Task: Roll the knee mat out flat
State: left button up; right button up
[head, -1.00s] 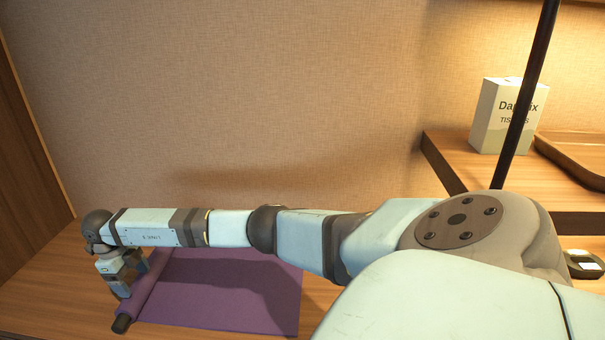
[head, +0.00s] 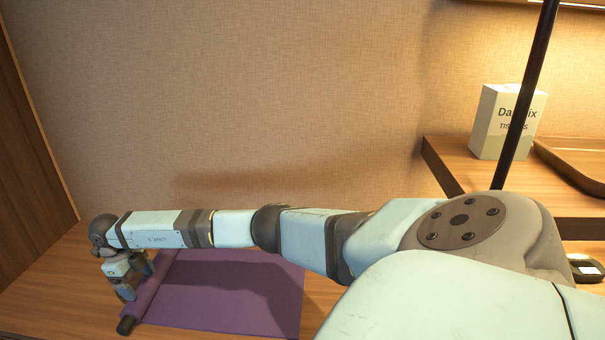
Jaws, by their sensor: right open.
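The purple knee mat (head: 235,297) lies mostly flat on the wooden surface. Its left end is still a thin roll (head: 150,297) with a dark end core (head: 126,325) sticking out at the front. My right arm reaches across from the right, and its right gripper (head: 128,293) points down at the left side of the roll. The gripper is open, and its fingers are close beside the roll; I cannot tell whether they touch it. My arm hides the mat's back edge. My left gripper is not in view.
A wooden panel (head: 30,150) stands at the left, near the roll. A wall (head: 250,100) rises behind. At right, a raised shelf (head: 450,165) holds a tissue box (head: 495,125) and a tray (head: 580,165), with a dark pole (head: 525,105) in front.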

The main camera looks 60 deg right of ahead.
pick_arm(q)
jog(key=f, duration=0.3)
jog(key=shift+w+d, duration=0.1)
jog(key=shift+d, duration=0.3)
pick_arm(e)
jog(key=shift+s+d+f, duration=0.1)
jog(key=shift+f, duration=0.4)
jog(key=shift+s+d+f, duration=0.1)
jog(key=shift+f, duration=0.4)
jog(key=shift+a, duration=0.1)
jog(key=shift+r+p, duration=0.85)
jog(key=shift+r, duration=0.05)
jog(key=shift+r+p, duration=0.4)
jog(key=shift+p, duration=0.1)
jog(key=r+p, duration=0.1)
jog(key=r, duration=0.1)
jog(key=r+p, duration=0.2)
jog(key=shift+w+r, duration=0.2)
jog(key=shift+r, duration=0.05)
jog(key=shift+a+r+p, duration=0.1)
jog(key=shift+r+p, duration=0.75)
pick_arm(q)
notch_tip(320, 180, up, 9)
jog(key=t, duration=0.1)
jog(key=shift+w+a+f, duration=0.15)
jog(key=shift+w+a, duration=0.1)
pick_arm(e)
jog(key=shift+r, duration=0.35)
